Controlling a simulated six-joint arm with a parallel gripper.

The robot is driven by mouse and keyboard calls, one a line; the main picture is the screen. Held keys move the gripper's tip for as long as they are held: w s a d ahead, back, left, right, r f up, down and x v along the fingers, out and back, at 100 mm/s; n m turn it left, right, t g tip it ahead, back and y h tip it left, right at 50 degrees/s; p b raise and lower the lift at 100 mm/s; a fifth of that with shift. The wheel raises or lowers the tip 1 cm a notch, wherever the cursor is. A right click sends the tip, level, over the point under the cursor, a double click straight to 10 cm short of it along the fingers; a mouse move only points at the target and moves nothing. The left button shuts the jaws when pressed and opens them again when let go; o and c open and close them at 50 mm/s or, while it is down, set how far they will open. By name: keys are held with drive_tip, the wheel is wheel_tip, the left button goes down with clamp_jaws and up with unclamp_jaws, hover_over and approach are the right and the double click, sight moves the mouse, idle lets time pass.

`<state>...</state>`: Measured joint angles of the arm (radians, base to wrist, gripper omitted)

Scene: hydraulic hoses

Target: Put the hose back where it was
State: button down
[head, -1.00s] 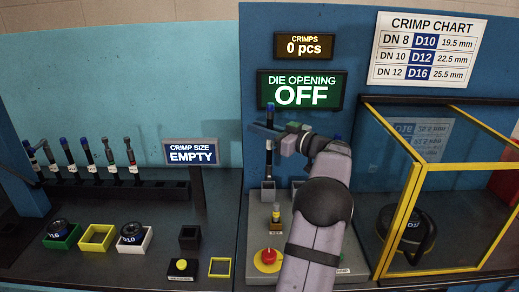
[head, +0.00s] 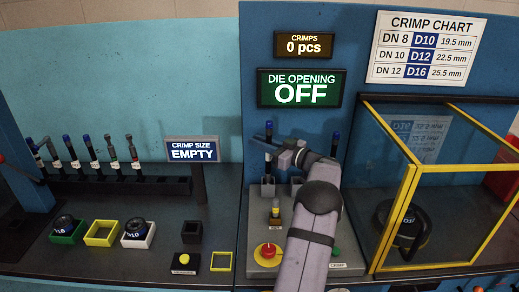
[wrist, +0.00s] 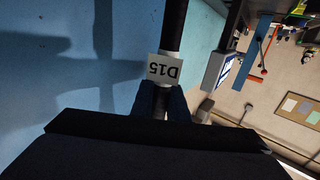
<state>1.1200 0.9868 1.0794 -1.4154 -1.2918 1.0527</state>
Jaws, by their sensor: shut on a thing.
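My gripper (head: 276,155) is shut on a dark hose (head: 268,133) with a blue top end, on the left side of the crimp station. The hose is upright, and its lower end is at or just above a grey square holder (head: 268,188); I cannot tell if it is inside. In the wrist view the hose (wrist: 173,25) runs between the fingers (wrist: 168,100), with a white tag (wrist: 165,69) that seems to read D15, upside down.
Several tagged hoses stand in a long rack (head: 150,188) at the left. Dies sit in green (head: 68,232) and white (head: 138,235) trays; a yellow tray (head: 101,233) is empty. A red button (head: 268,251) and a yellow-framed cage (head: 405,215) are near my arm.

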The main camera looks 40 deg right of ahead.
wheel_tip(320, 180, down, 3)
drive_tip(key=shift+w+d+f+p, duration=0.1)
drive_tip(key=shift+w+f+p, duration=0.1)
drive_tip(key=shift+p, duration=0.65)
drive_tip(key=shift+f, duration=0.1)
drive_tip(key=shift+f, duration=0.1)
drive_tip(key=c, duration=2)
unclamp_jaws()
drive_tip(key=shift+s, duration=0.1)
